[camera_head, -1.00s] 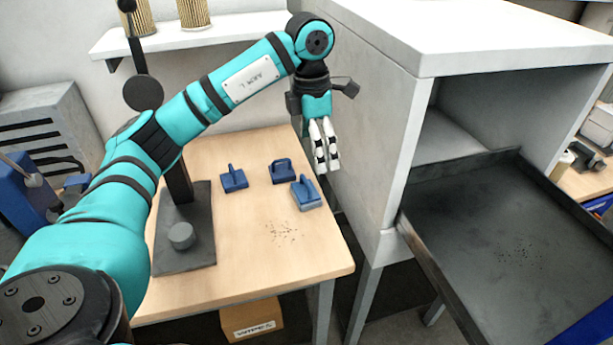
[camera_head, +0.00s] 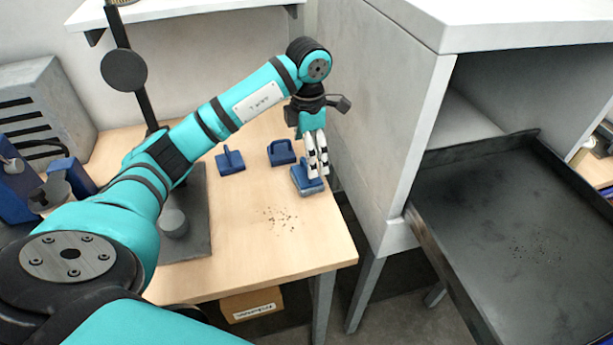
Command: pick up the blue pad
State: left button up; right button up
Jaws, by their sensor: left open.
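Three blue pads with upright handles stand on the wooden table (camera_head: 255,245). One blue pad (camera_head: 230,164) is on the left, one blue pad (camera_head: 280,154) is behind, and one blue pad (camera_head: 303,184) is nearest the table's right edge, with a paler bottom layer. My left gripper (camera_head: 318,172) is open, pointing down at this nearest pad, its white-tipped fingers overlapping the pad's right side and handle. I cannot tell whether the fingers touch it. My right gripper is not in view.
Dark crumbs (camera_head: 280,217) lie on the table in front of the pads. A grey cabinet (camera_head: 385,110) stands close to the right, with a dark tray (camera_head: 500,225) extending from it. A stand with a dark base plate (camera_head: 195,235) is on the left.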

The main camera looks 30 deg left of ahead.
aim_at(306, 165)
pick_arm(q)
notch_tip(306, 165, down, 4)
jog(key=shift+s+a+f+p, duration=0.1)
jog(key=shift+s+f+p, duration=0.05)
jog(key=shift+p, duration=0.45)
jog(key=shift+f, duration=0.55)
jog(key=c, duration=1.3)
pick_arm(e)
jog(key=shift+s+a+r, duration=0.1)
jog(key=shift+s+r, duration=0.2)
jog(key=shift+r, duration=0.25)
pick_arm(q)
notch_tip(306, 165, up, 10)
jog(key=shift+r+b, duration=0.1)
jog(key=shift+b, duration=0.3)
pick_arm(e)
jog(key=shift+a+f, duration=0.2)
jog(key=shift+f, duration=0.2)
